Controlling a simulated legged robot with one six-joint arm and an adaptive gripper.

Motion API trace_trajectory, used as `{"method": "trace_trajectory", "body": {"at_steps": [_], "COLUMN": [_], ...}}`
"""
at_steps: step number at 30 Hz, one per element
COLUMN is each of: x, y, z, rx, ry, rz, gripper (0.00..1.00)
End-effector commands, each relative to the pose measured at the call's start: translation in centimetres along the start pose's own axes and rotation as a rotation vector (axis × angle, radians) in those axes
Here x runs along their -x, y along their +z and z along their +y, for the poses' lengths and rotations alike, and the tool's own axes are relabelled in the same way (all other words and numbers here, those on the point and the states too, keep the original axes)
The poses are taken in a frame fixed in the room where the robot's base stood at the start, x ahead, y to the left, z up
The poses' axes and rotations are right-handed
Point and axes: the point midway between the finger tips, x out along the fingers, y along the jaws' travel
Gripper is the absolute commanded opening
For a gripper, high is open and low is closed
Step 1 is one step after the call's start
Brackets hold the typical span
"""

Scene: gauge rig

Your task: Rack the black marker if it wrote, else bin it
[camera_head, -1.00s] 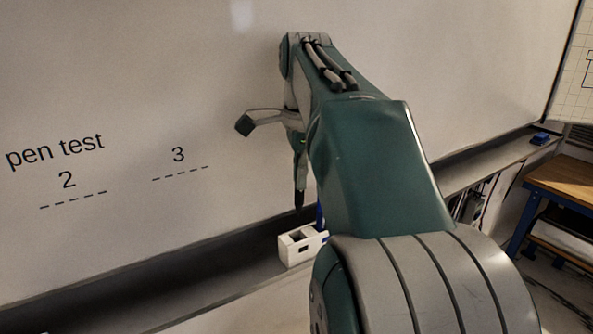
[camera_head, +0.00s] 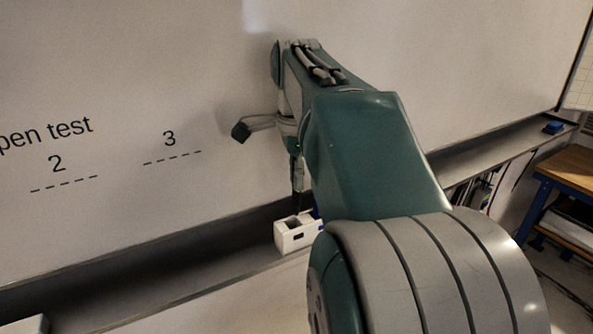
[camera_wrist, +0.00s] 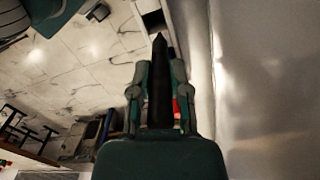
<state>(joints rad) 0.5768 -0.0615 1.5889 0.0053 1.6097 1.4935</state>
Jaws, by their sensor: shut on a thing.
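My gripper (camera_head: 298,150) is shut on the black marker (camera_wrist: 159,85), which points tip-down in front of the whiteboard. In the head view the marker (camera_head: 297,200) hangs right over the white rack block (camera_head: 293,236), its lower end at or just above the block's top. I cannot tell whether the tip is inside a hole. The whiteboard (camera_head: 130,60) reads "pen test" with dashed lines under 2 and 3. I see no pen stroke on those two lines; any other slot is out of view. A blue thing (camera_head: 318,213) shows beside the block, mostly hidden by my arm.
A grey tray ledge (camera_head: 190,258) runs along the board's foot and holds the block. A blue eraser-like thing (camera_head: 553,127) lies at its far right. A wooden workbench (camera_head: 570,172) stands at right. A pale box-like corner (camera_head: 28,325) shows at bottom left.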

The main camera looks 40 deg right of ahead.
Motion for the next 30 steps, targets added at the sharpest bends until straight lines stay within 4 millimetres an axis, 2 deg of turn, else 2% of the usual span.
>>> {"method": "trace_trajectory", "body": {"at_steps": [30], "x": [0.1], "y": [-0.9], "z": [-0.4], "rx": [0.001], "ry": [-0.002], "rz": [-0.001], "gripper": [0.00]}}
